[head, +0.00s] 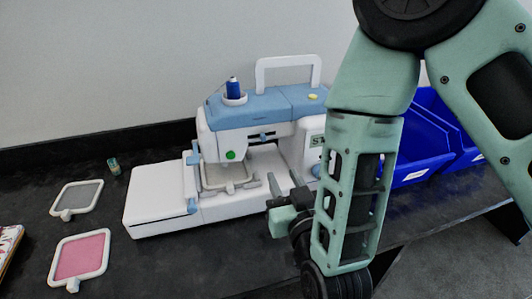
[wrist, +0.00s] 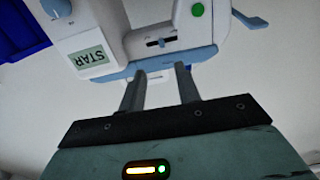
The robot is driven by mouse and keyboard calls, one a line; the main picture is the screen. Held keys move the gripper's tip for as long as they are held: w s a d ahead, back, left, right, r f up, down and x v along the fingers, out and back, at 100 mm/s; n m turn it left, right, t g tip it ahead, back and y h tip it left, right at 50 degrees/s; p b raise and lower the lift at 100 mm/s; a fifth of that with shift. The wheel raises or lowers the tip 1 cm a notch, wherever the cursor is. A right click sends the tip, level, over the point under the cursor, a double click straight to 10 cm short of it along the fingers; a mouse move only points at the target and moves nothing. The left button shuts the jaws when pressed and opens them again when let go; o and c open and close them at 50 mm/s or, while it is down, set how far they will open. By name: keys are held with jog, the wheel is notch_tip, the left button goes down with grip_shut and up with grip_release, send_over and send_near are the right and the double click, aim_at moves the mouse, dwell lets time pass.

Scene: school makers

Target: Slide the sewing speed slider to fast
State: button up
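The sewing machine (head: 255,115) is white and blue and stands on the table. Its speed slider (wrist: 161,42) is a small knob in a dark slot on the machine's front, near the top of the wrist view. The slot also shows faintly in the head view. My gripper (wrist: 160,70) is open, with two dark fingers apart and nothing between them. Its fingertips point at the machine front just short of the slider, with no contact that I can make out. In the head view my gripper (head: 283,181) is in front of the machine, partly hidden by my arm.
A green button (wrist: 198,10) and a display reading STAR (wrist: 91,57) flank the slider. A grey hoop (head: 77,199) and a pink hoop (head: 80,257) lie at left. Blue bins (head: 420,140) stand at right behind my arm.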

aim_at(265, 139)
jog(key=b, duration=0.2)
jog(key=w+b, duration=0.1)
jog(key=b, duration=0.2)
jog(key=shift+w+a+f, duration=0.1)
jog(key=shift+w+f, duration=0.1)
jog(key=shift+w, duration=0.05)
jog(key=shift+r+b, duration=0.1)
jog(key=shift+b, duration=0.75)
jog(key=p+x, duration=0.1)
jog(key=x, duration=0.3)
jog(key=p+x, duration=0.1)
jog(key=x, duration=0.2)
jog(key=p+x, duration=0.1)
jog(key=x, duration=0.3)
jog(key=shift+w+a+r, duration=0.3)
jog(key=shift+r, duration=0.1)
grip_shut()
